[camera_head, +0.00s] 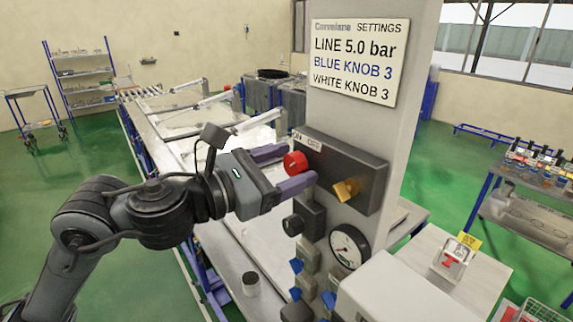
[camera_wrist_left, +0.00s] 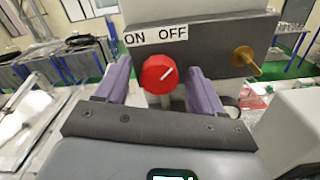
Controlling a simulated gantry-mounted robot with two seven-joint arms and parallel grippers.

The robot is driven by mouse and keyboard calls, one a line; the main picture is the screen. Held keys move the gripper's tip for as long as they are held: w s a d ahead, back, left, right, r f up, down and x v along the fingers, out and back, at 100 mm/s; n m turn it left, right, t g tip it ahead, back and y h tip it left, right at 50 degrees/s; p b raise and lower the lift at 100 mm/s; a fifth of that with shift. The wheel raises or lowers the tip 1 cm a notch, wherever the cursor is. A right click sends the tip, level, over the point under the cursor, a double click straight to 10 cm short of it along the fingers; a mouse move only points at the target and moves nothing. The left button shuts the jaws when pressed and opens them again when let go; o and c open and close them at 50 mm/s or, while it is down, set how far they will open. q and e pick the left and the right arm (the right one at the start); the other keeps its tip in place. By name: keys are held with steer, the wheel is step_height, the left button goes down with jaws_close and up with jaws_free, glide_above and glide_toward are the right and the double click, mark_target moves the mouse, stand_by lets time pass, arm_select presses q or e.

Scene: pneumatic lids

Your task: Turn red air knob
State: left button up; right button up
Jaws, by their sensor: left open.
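The red air knob (camera_head: 295,163) sits on the left end of a dark control box (camera_head: 346,178) on a grey column. In the left wrist view the red knob (camera_wrist_left: 159,75) has a white mark pointing to the upper right, towards OFF on the ON/OFF label (camera_wrist_left: 156,35). My left gripper (camera_head: 300,165) is open, with its purple fingers on either side of the red knob. In the wrist view the fingers (camera_wrist_left: 160,85) stand left and right of the knob, with gaps visible. My right gripper does not show.
A brass knob (camera_head: 346,190) is on the same box, right of the red one. Below are a black knob (camera_head: 293,225), a round gauge (camera_head: 349,247) and blue knobs (camera_head: 296,265). A settings sign (camera_head: 359,61) hangs above. A long metal bench (camera_head: 235,245) stands behind.

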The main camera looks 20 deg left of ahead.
arm_select(q)
steer(key=c, duration=1.1)
steer(key=shift+o, duration=0.2)
